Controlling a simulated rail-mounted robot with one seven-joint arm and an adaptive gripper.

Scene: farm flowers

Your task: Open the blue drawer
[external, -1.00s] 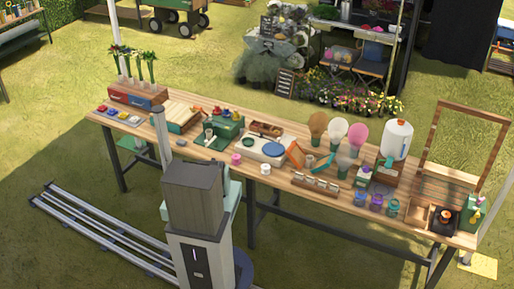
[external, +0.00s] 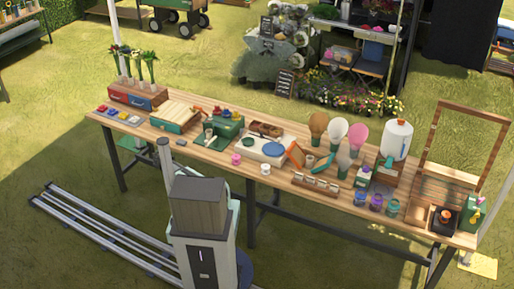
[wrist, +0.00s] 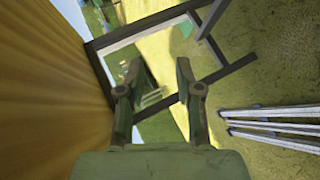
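A low wooden box with two drawer fronts stands at the far left end of the long table in the external view. Its left front is red (external: 120,98) and its right front is the blue drawer (external: 145,105), which looks closed. Potted flowers stand on top of the box. My gripper (wrist: 157,78) is open and empty in the wrist view, beside the table's edge, with grass and table legs beyond its fingers. In the external view my gripper is hidden behind my column. The blue drawer does not show in the wrist view.
The wooden table (external: 225,158) holds many items. Several small coloured pieces (external: 118,115) lie in front of the drawer box. A wooden case (external: 175,115) stands to its right. My rails run along the grass in front of the table, with clear space there.

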